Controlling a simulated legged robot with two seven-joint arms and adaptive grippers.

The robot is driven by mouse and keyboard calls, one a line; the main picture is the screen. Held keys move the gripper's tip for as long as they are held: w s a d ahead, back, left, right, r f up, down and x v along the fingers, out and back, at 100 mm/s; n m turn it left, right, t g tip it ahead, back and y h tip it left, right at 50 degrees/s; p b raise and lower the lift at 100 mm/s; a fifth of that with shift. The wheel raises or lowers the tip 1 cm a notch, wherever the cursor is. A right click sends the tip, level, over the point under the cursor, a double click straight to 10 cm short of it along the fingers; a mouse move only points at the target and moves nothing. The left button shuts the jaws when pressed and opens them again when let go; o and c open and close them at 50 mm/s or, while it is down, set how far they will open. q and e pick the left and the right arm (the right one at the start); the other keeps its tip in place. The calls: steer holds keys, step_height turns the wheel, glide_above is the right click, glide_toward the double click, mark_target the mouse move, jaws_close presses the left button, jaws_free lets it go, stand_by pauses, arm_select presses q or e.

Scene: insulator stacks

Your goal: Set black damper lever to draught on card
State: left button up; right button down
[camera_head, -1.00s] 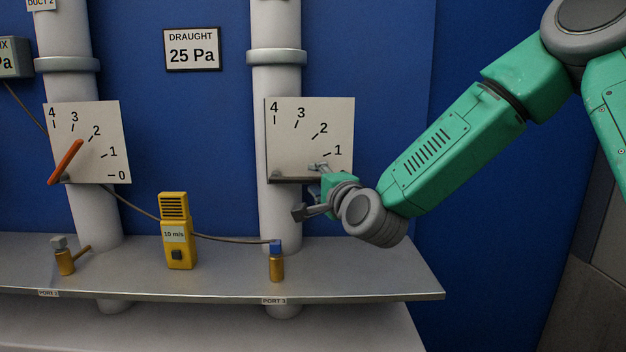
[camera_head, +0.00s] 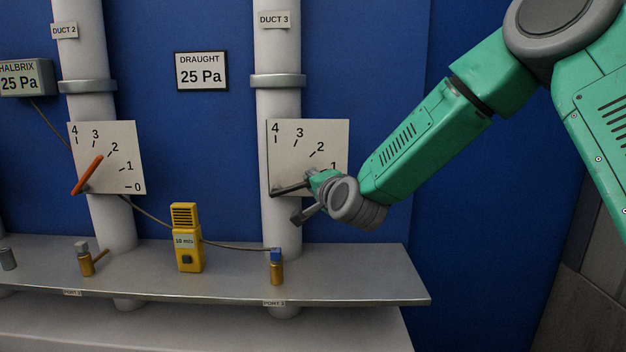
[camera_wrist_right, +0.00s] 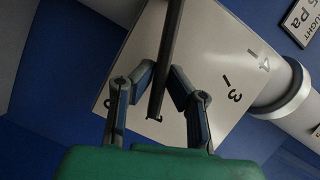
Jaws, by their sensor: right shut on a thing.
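The black damper lever (camera_head: 290,190) pivots at the lower left corner of the white dial plate (camera_head: 285,150) on duct 3. It lies a little above horizontal, its outer end below the 1 mark. My right gripper (camera_head: 310,183) is shut on the lever's outer part and hides its tip. In the right wrist view the dark lever (camera_wrist_right: 171,45) runs between the two fingers (camera_wrist_right: 162,75). The card (camera_head: 202,71) on the blue wall reads DRAUGHT 25 Pa. A grey meter (camera_head: 25,78) at the left also reads 25 Pa. My left gripper is not in view.
An orange lever (camera_head: 88,174) sits on the duct 2 dial (camera_head: 120,150). A yellow handheld instrument (camera_head: 186,245) and brass port fittings (camera_head: 276,270) stand on the grey shelf (camera_head: 350,275) below. A cable runs from the meter towards the port 3 fitting.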

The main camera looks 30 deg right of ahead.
steer(key=shift+w+d+r, duration=0.1)
steer(key=shift+d+r, duration=0.15)
steer(key=shift+r, duration=0.35)
